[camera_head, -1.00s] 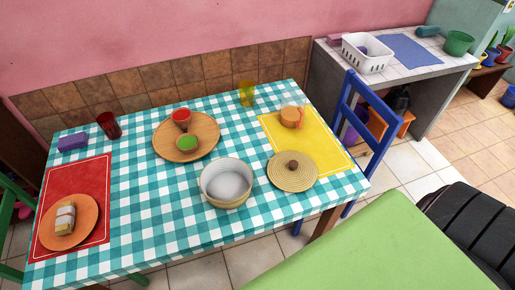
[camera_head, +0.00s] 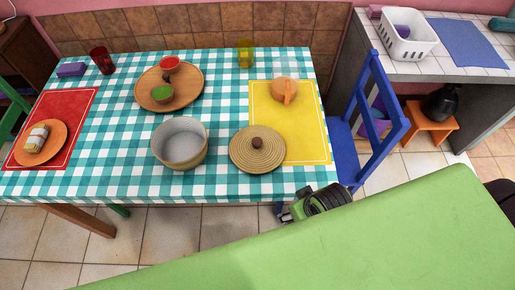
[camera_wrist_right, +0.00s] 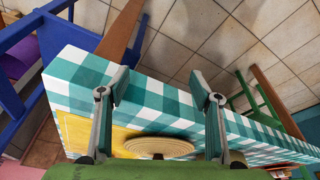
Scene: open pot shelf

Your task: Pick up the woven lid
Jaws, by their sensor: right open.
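The woven lid (camera_head: 257,150) is a round, tan, coiled disc with a dark brown knob. It lies flat on the checked table, partly over the yellow placemat's left edge. In the right wrist view the lid (camera_wrist_right: 160,147) shows between my fingers, low in the picture. My right gripper (camera_wrist_right: 157,90) is open and empty, apart from the lid. In the head view my right gripper (camera_head: 300,205) is at the table's front edge, in front of the lid and to its right, partly hidden by my green body. My left gripper is not in view.
A tan and white pot (camera_head: 181,143) stands just left of the lid. A blue chair (camera_head: 375,125) stands at the table's right. A wooden tray (camera_head: 150,80) with bowls lies behind the pot.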

